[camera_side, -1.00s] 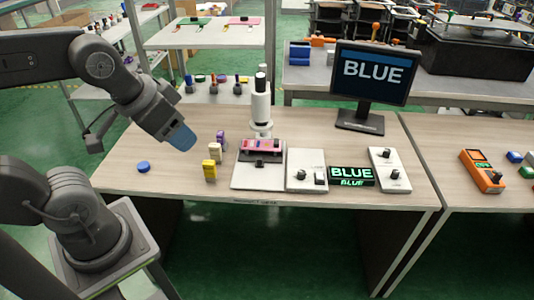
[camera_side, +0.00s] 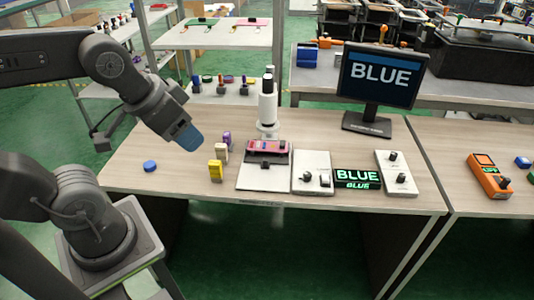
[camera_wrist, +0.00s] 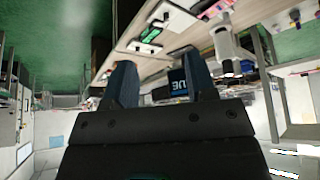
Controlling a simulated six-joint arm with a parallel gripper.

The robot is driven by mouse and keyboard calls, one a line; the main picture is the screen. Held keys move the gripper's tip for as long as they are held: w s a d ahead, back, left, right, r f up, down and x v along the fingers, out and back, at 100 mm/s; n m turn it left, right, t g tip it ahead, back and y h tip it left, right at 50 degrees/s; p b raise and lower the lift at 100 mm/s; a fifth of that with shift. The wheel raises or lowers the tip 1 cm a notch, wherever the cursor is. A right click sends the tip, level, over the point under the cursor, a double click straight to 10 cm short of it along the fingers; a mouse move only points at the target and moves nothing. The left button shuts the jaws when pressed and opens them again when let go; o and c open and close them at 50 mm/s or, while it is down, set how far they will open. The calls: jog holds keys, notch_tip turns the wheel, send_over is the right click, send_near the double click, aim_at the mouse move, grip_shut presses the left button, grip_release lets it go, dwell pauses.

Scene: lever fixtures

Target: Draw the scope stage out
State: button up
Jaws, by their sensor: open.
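The white scope (camera_side: 267,108) stands upright near the middle of the table. Its stage, a pink and purple piece (camera_side: 268,147), sits in front of the column, above a white base plate (camera_side: 258,182). A dark part with a small knob (camera_side: 265,163) shows at the stage's front. My gripper (camera_side: 187,138), with blue fingers, is in the air to the left of the scope, clear of the stage. The wrist view shows both fingers apart with nothing between them (camera_wrist: 160,85). The scope's white body also shows in the wrist view (camera_wrist: 229,48), beyond the fingers.
A yellow block (camera_side: 216,170), a pale block (camera_side: 221,152), a purple block (camera_side: 227,139) and a blue disc (camera_side: 150,166) lie left of the base plate. White knob panels (camera_side: 313,172) (camera_side: 396,172), a green-lit "BLUE" display (camera_side: 357,178) and a monitor (camera_side: 380,77) stand right.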

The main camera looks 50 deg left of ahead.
jog(key=shift+c, duration=0.3)
jog(key=shift+w, duration=0.1)
jog(key=shift+c, duration=0.3)
jog(key=n+g, duration=0.6)
jog(key=n, duration=0.3)
send_over(265, 159)
notch_tip(265, 159, down, 17)
notch_tip(265, 159, down, 15)
jog(key=shift+d+r, duration=0.1)
